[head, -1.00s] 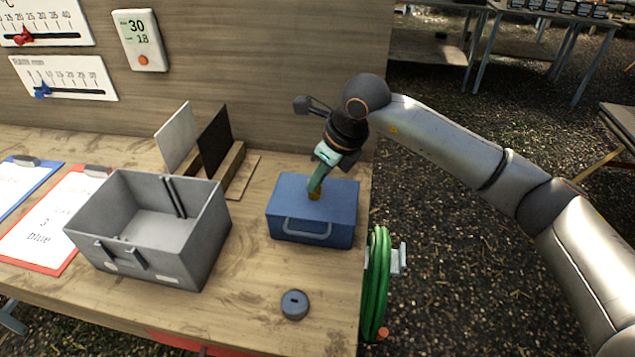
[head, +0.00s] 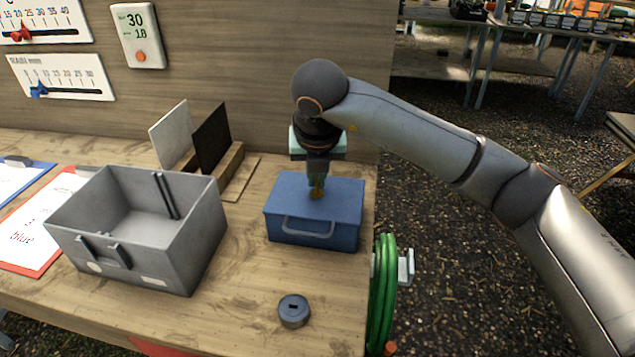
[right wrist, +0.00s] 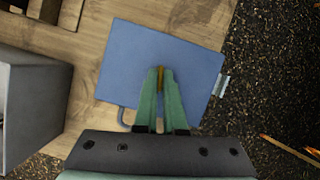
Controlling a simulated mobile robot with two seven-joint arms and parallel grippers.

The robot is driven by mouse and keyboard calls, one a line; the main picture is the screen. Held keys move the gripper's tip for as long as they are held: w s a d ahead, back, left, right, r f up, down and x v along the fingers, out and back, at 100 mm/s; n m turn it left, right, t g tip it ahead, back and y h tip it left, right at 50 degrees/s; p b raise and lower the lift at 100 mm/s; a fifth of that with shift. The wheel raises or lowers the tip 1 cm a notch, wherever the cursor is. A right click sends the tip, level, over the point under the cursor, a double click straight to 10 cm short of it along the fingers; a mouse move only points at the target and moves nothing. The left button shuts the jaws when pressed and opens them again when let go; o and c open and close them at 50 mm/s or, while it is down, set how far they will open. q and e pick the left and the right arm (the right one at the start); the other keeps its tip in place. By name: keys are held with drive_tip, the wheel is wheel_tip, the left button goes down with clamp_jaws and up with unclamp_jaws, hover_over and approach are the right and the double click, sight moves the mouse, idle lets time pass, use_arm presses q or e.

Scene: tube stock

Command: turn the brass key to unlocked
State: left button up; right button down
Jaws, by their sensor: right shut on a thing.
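The brass key (head: 317,194) stands in the top of the blue metal box (head: 340,215), which has a grey handle on its front. In the right wrist view the key (right wrist: 161,78) shows between the fingertips, over the blue lid (right wrist: 130,65). My right gripper (head: 317,185) points down at the box top and is shut on the key; its green fingers (right wrist: 160,85) lie on both sides of it. The key's lower part and the lock are hidden or too small to make out. My left gripper is not in view.
An open grey bin (head: 190,240) stands left of the box. A small dark round piece (head: 293,311) lies in front. A green hose coil (head: 384,290) hangs at the table's right edge. Dark and white panels (head: 212,140) stand behind.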

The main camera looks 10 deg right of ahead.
drive_tip(key=shift+a+m+h+b, duration=0.1)
drive_tip(key=shift+m+h+b, duration=0.25)
drive_tip(key=shift+m, duration=0.85)
drive_tip(key=c, duration=1)
unclamp_jaws()
drive_tip(key=shift+g, duration=0.3)
drive_tip(key=v, duration=1.2)
drive_tip(key=shift+a+r, duration=0.2)
drive_tip(key=shift+s+f, duration=0.1)
drive_tip(key=shift+s, duration=0.1)
